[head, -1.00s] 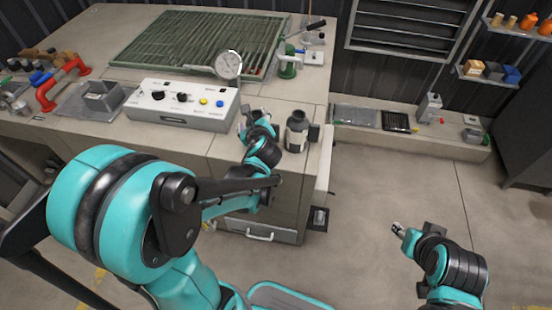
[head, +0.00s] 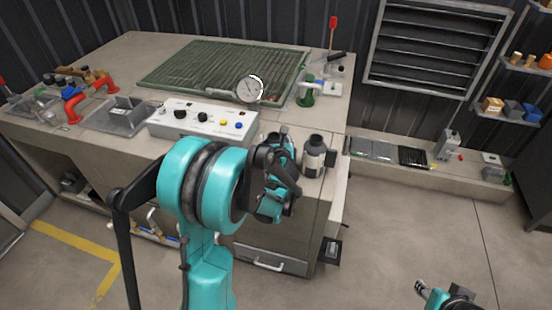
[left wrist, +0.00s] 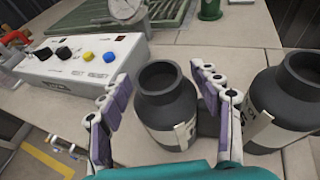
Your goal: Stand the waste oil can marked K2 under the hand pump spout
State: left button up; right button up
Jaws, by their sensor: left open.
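Two dark cans with white labels show in the left wrist view. One can (left wrist: 165,105) stands upright between my left gripper's spread fingers (left wrist: 165,100), with a gap visible on its left side. The other can (left wrist: 290,95) stands to the right, outside the fingers. It also shows in the head view (head: 313,157) near the bench's front right corner. I cannot read either label for certain. My left gripper is open; in the head view my arm mostly hides it and the can inside it. The green hand pump (head: 306,95) stands at the bench's back right. My right gripper (head: 420,287) is low at right.
A white control box (head: 202,120) with knobs and buttons lies left of the cans. A green grate (head: 220,70) and a round gauge (head: 250,89) lie behind. Red pipework (head: 75,105) and a grey tray (head: 118,118) are at left. A low ledge (head: 390,165) is at right.

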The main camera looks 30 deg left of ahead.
pick_arm(q)
jog(key=shift+s+d+r, duration=0.1)
jog(key=shift+s, duration=0.05)
jog(key=shift+c, duration=0.6)
grip_shut()
